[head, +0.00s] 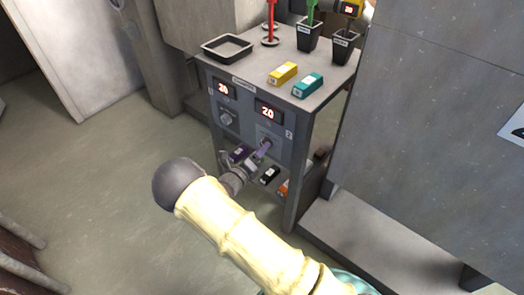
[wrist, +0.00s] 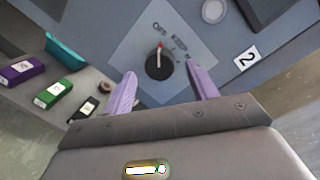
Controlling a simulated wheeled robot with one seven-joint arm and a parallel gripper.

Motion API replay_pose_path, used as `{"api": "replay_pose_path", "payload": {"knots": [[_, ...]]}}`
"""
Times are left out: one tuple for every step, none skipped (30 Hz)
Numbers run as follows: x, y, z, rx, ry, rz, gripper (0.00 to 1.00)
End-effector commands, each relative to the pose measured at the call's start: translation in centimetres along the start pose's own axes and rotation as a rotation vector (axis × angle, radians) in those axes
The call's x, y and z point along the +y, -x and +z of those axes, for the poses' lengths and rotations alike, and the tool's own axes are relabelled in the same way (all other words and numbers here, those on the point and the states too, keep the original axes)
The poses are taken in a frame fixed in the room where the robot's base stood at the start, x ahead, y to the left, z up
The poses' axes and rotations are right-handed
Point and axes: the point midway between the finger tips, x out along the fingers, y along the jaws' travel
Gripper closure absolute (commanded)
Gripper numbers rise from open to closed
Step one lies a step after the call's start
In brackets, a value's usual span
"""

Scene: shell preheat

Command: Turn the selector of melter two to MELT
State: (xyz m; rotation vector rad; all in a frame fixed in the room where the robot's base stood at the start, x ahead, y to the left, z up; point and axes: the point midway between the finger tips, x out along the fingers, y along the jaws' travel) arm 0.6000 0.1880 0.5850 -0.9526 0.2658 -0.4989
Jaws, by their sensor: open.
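The selector of melter two is a round black knob (wrist: 159,68) with a red-and-white pointer, on a light plate (wrist: 128,62) in the wrist view. The pointer points up in that picture, near the word OFF; other small words stand to its right, too small to read surely. A "2" label (wrist: 246,58) is to the right. My gripper (wrist: 160,72) is open, its two purple fingers on either side of the knob in the picture; I cannot tell whether they touch it. In the head view my gripper (head: 264,149) is at the panel's right half, largely hiding the selector.
The cabinet panel (head: 246,133) has two displays reading 20 and another knob (head: 226,118) at left. Yellow (head: 283,73) and teal (head: 307,85) boxes, a black tray (head: 227,47) and dark cups are on top. Several boxes lie on the shelf below.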

Motion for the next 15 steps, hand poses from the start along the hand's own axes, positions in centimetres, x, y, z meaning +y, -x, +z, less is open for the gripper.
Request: {"api": "replay_pose_path", "payload": {"knots": [[0.1, -0.8, -0.1, 0.001, -0.001, -0.002, 0.42], [0.1, -1.1, -0.1, 0.001, -0.001, -0.002, 0.42], [0.0, -1.4, -0.1, 0.000, 0.000, -0.001, 0.42], [0.0, -1.6, 0.0, 0.000, 0.000, -0.001, 0.42], [0.0, -1.7, 0.0, 0.000, 0.000, -0.001, 0.42], [0.0, -1.9, 0.0, 0.000, 0.000, -0.001, 0.42], [0.0, -1.9, 0.0, 0.000, 0.000, -0.001, 0.42], [0.0, -1.9, 0.0, 0.000, 0.000, -0.001, 0.42], [0.0, -1.9, 0.0, -0.001, 0.000, 0.000, 0.42], [0.0, -1.9, 0.0, -0.001, 0.000, 0.000, 0.42], [0.0, -1.9, 0.0, -0.001, 0.000, 0.000, 0.42], [0.0, -1.9, 0.0, -0.001, 0.000, 0.000, 0.42], [0.0, -1.9, 0.0, -0.001, 0.001, 0.000, 0.42], [0.0, -1.9, 0.0, -0.001, 0.001, 0.000, 0.42], [0.0, -1.9, 0.0, -0.001, 0.001, 0.000, 0.50]]}}
